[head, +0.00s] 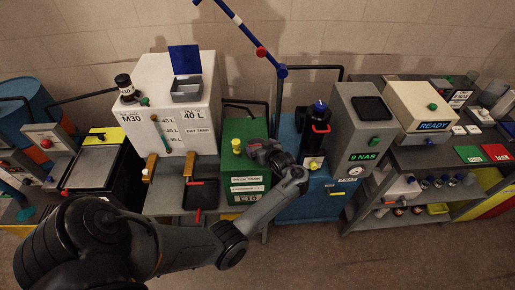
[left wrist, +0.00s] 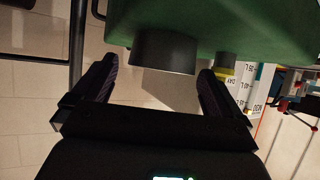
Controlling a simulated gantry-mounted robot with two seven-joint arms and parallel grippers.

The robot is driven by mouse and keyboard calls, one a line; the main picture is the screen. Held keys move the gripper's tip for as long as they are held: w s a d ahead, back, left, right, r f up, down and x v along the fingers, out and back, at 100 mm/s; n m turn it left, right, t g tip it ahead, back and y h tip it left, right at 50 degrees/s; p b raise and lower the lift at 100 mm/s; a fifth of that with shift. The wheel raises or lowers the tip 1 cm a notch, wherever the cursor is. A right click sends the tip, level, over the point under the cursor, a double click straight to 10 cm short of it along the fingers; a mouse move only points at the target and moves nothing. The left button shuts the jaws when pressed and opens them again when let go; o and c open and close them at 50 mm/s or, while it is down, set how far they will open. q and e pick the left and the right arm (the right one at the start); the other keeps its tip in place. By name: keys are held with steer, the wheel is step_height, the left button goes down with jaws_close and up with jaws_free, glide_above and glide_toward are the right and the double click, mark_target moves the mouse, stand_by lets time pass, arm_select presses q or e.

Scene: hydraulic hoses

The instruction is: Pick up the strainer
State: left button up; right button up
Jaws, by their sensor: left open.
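My left gripper (head: 264,150) is over the top of the green pack tank (head: 245,188) in the head view. In the left wrist view its two fingers (left wrist: 158,75) are apart, with nothing clamped between them. A short black cylinder (left wrist: 164,53) on the green tank shows beyond and between the fingertips; I cannot tell if they touch it. My gripper hides it in the head view. No part is clearly marked as the strainer; I cannot tell whether this cylinder is it. My right gripper is not in view.
A white day tank (head: 168,90) with an open blue lid (head: 185,59) and grey box-shaped filler (head: 187,90) stands left. A red-handled black unit (head: 317,130) and a grey cabinet (head: 352,140) stand right. A yellow-topped fitting (head: 236,145) is close by.

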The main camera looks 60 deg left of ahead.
mark_target(254, 142)
arm_select(q)
steer(key=shift+x, duration=1.65)
steer(key=shift+s+r, duration=0.1)
steer(key=shift+c, duration=0.5)
steer(key=c, duration=0.8)
steer(key=shift+o, duration=0.2)
